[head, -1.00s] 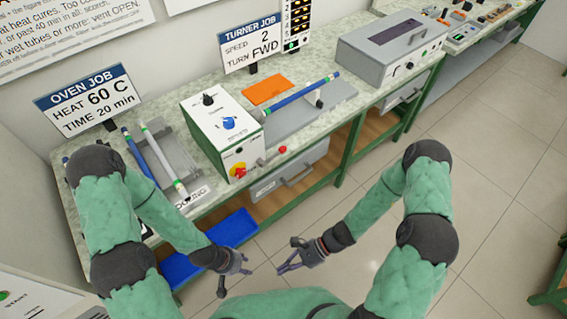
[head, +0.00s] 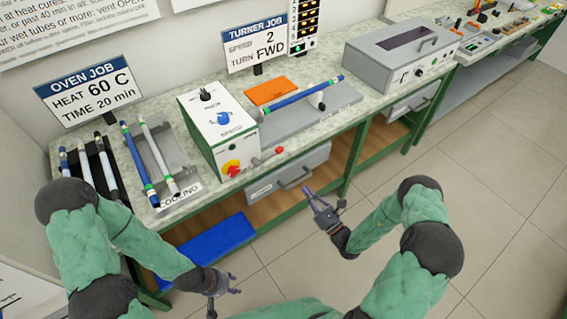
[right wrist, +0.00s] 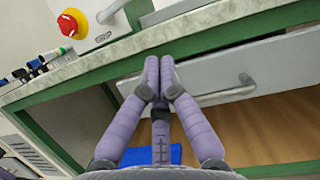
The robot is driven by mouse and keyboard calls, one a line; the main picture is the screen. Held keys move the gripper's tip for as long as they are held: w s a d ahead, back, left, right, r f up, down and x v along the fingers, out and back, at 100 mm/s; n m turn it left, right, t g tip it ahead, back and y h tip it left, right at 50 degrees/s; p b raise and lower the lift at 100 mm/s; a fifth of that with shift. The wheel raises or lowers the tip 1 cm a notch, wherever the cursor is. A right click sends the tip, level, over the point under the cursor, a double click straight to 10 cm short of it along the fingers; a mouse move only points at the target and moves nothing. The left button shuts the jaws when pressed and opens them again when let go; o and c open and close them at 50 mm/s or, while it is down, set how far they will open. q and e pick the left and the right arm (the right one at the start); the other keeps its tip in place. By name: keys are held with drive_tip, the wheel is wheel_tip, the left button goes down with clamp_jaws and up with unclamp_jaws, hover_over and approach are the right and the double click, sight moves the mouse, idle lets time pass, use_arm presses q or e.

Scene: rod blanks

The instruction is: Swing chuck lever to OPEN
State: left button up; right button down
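The chuck lever (head: 279,150) is a short grey arm with a red knob on the right side of the white turner box (head: 212,130). Its grey arm (right wrist: 110,12) shows at the top of the right wrist view; its knob is out of that view. My right gripper (head: 309,191) is in front of the bench, below and right of the lever and apart from it. In the right wrist view its fingertips (right wrist: 159,64) are together with nothing between them. My left gripper (head: 238,284) hangs low, away from the bench, its fingers slightly spread and empty.
A red stop button (head: 231,168) on yellow sits close left of the lever. A blue rod (head: 290,101) runs right from the box. The floor in front is free.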

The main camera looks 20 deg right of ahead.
sight(269, 157)
drive_tip(key=shift+w, duration=0.1)
idle(0.3)
use_arm(q)
wheel_tip(269, 157, down, 3)
drive_tip(key=b, duration=0.3)
use_arm(e)
drive_tip(key=s+r+x, duration=0.1)
drive_tip(key=r+x, duration=0.1)
drive_tip(key=x, duration=1)
drive_tip(key=shift+w+r, duration=0.35)
drive_tip(key=shift+r, duration=0.05)
use_arm(q)
drive_tip(key=shift+a, duration=0.1)
drive_tip(key=shift+a+r, duration=0.25)
drive_tip(key=shift+a, duration=0.45)
use_arm(e)
drive_tip(key=shift+r+n, duration=0.4)
drive_tip(key=shift+n, duration=0.2)
